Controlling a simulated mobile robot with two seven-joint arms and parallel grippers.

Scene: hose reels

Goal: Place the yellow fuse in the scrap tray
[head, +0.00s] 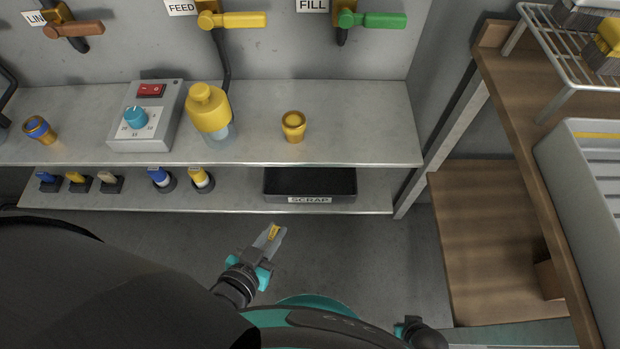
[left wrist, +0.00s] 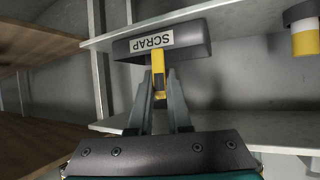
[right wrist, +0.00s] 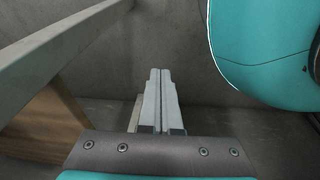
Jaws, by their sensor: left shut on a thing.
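My left gripper (head: 272,237) is shut on the yellow fuse (head: 273,232). It holds the fuse in front of the lower shelf, below and left of the scrap tray in the head view. The fuse (left wrist: 158,72) sticks out past the fingertips in the left wrist view. The scrap tray (head: 310,198) is a black open tray with a SCRAP label, on the lower shelf. In the left wrist view the tray (left wrist: 195,42) appears beyond the fuse, upside down. My right gripper (right wrist: 160,88) has its fingers together, with nothing seen between them.
Several fuses in holders stand left on the lower shelf (head: 235,200), including a yellow and white one (head: 202,179). The upper shelf (head: 350,150) overhangs, carrying a control box (head: 146,116), a yellow-topped bottle (head: 209,110) and a brass fitting (head: 293,126). A wooden bench (head: 505,110) stands at right.

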